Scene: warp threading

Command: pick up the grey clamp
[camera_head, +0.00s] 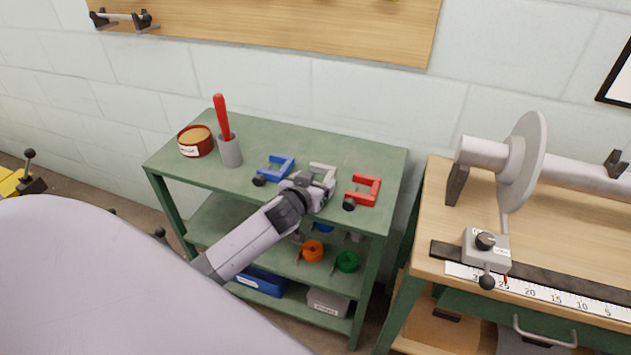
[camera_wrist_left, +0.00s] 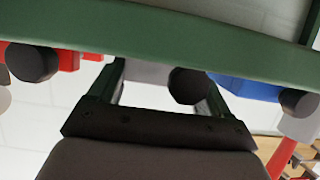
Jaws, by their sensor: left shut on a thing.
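The grey clamp (camera_head: 322,172) is at the front of the green table's top, between a blue clamp (camera_head: 276,170) and a red clamp (camera_head: 363,190). My left gripper (camera_head: 318,186) reaches it from the front and is shut on it. In the left wrist view the grey clamp (camera_wrist_left: 146,73), with its dark round knob (camera_wrist_left: 188,86), sits between the two fingers of my left gripper (camera_wrist_left: 163,88). The blue clamp (camera_wrist_left: 250,88) and the red clamp (camera_wrist_left: 82,60) show on either side. I cannot tell whether the grey clamp still touches the tabletop. My right gripper is not in view.
The green table (camera_head: 275,142) also bears a red-brown tub (camera_head: 195,142) and a grey cup (camera_head: 230,152) with a red-handled tool. Orange and green spools (camera_head: 313,251) are on its middle shelf. A wooden workbench (camera_head: 440,225) with a large disc stands to the right.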

